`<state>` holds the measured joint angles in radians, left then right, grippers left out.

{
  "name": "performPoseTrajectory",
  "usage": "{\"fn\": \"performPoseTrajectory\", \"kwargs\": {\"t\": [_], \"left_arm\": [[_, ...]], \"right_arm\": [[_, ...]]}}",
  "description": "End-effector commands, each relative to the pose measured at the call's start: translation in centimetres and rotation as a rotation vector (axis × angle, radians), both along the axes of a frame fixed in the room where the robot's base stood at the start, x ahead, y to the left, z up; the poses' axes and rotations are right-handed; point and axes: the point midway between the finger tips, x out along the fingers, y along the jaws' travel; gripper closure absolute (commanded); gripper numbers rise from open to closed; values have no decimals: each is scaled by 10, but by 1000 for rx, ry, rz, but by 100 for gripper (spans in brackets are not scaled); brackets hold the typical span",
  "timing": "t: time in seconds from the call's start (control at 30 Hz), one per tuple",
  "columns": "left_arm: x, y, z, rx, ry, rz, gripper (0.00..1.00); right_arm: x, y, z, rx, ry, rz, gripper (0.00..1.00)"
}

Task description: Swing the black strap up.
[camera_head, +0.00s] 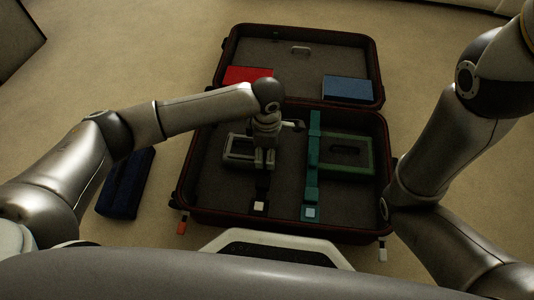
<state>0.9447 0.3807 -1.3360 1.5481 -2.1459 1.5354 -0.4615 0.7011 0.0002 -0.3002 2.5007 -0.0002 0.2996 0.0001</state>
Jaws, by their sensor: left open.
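The open suitcase (285,225) lies on the floor in front of me, its base near and its lid at the back. The black strap (261,188) lies in the left half of the base and runs toward the near edge. A pale square end piece (259,206) sits at its near end. My left gripper (264,166) points down over the black strap and is open. It hides the strap's farther part, and I cannot tell whether it touches the strap. My right arm is at the right, but its gripper is not in view.
A grey frame-like item (237,152) lies beside the left gripper. A teal strap (312,165) and a green item (352,158) lie to the right. The lid holds a red item (246,75) and a blue item (348,88). A dark blue item (125,185) lies on the floor.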

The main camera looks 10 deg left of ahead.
Motion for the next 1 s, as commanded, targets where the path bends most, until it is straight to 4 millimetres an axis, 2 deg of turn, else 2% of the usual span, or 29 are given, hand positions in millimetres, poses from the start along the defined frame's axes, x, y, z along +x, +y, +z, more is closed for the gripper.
{"fn": "performPoseTrajectory", "kwargs": {"t": [0.3, 0.77, 1.0], "left_arm": [[0, 0, -2, -1, 0, -1, 43], [0, 0, -2, 0, 0, -1, 100], [1, 0, 1, 0, 8, -1, 100]], "right_arm": [[0, 0, -1, 0, -1, 0, 100], [0, 0, -1, 0, -1, 0, 100], [0, 0, 1, 0, 0, 0, 100]]}}
